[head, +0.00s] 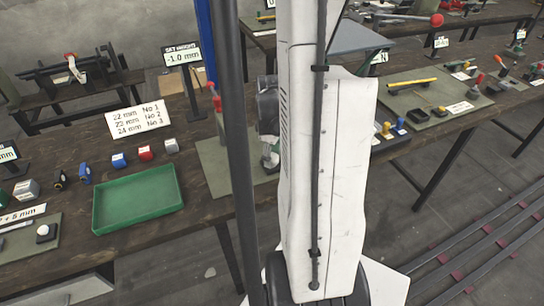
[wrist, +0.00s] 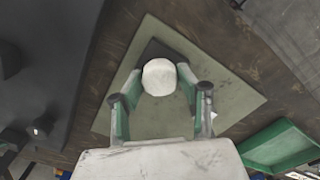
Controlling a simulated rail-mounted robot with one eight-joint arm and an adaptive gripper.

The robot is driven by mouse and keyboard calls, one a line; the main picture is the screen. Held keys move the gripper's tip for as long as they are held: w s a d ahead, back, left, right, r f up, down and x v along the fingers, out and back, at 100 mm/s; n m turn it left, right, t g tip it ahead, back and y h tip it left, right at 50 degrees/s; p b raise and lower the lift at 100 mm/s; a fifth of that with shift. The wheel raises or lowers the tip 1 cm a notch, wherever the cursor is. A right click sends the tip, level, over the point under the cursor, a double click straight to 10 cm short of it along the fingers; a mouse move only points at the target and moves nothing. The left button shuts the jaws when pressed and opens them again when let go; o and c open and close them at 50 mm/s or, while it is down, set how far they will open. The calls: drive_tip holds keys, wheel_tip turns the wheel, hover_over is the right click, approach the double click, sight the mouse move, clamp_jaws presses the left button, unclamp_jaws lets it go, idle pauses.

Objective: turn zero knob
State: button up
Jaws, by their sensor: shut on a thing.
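In the wrist view a round white knob (wrist: 159,77) sits on a dark base (wrist: 181,52) over a green mat (wrist: 225,80). My gripper (wrist: 160,85) has a green-and-grey finger on each side of the knob and is shut on it. In the head view part of my gripper (head: 270,155) shows beside my white arm, above the mat (head: 213,160); the arm hides the knob there. A "SET HEIGHT" sign (head: 182,56) behind reads -1.0 mm.
An empty green tray (head: 137,200) stands left on the wooden bench, near small blue, red and grey blocks (head: 145,153). A sign (head: 138,117) lists 22, 23 and 24 mm. A red-tipped lever (head: 216,103) rises beside my arm.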

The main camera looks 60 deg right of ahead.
sight(272, 156)
drive_tip(key=m+b, duration=0.2)
drive_tip(key=m, duration=0.1)
drive_tip(key=shift+f+m, duration=0.1)
drive_tip(key=shift+m, duration=0.2)
drive_tip(key=shift+m+b, duration=0.65)
drive_tip(key=shift+m, duration=1.05)
drive_tip(key=o, duration=1.1)
drive_tip(key=shift+o, duration=0.2)
wheel_tip(272, 156, up, 12)
